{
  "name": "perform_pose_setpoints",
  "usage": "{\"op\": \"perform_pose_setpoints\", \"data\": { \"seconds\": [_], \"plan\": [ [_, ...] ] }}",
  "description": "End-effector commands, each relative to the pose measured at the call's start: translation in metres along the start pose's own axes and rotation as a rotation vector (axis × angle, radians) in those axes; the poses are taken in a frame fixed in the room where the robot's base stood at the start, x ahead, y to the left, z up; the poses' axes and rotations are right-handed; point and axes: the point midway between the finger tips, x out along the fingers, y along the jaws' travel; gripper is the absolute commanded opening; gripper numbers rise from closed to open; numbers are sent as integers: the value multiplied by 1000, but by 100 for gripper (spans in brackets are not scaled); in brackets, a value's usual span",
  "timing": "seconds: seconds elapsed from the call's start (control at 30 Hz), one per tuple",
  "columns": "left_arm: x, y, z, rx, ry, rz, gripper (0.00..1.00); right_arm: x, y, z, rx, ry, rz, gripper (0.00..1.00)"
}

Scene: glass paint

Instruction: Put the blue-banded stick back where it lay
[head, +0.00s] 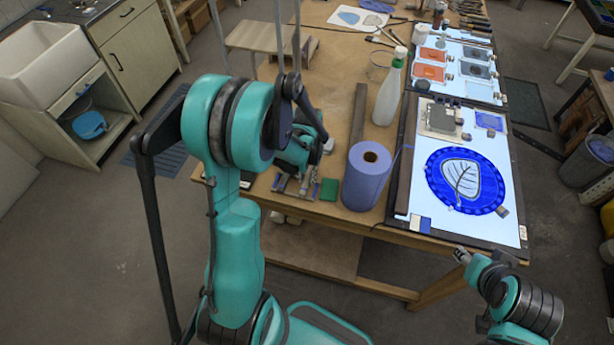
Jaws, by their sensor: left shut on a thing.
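My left gripper (293,186) is low over the front edge of the wooden workbench (338,103), left of the blue paper roll. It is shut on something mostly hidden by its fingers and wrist. I take this to be the blue-banded stick, but I cannot make out its band. My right gripper (461,256) is in front of the bench at the lower right, below the light panel, apart from everything. Its fingers are too small to tell open from shut.
The blue paper roll (366,176) and a green sponge (329,189) stand close right of my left gripper. A spray bottle (389,90) stands behind. A dark bar (357,115) lies between. The lit panel (508,229) with a blue leaf design is at right.

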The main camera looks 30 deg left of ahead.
Motion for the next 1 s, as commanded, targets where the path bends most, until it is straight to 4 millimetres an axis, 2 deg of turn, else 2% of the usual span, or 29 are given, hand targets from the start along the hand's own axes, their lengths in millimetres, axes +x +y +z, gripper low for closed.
{"op": "perform_pose_setpoints", "data": {
  "seconds": [1.0],
  "plan": [
    [6, 0, 2, 0, 0, 0, 0, 9, 0, 6, 0, 0, 0, 42]
  ]
}}
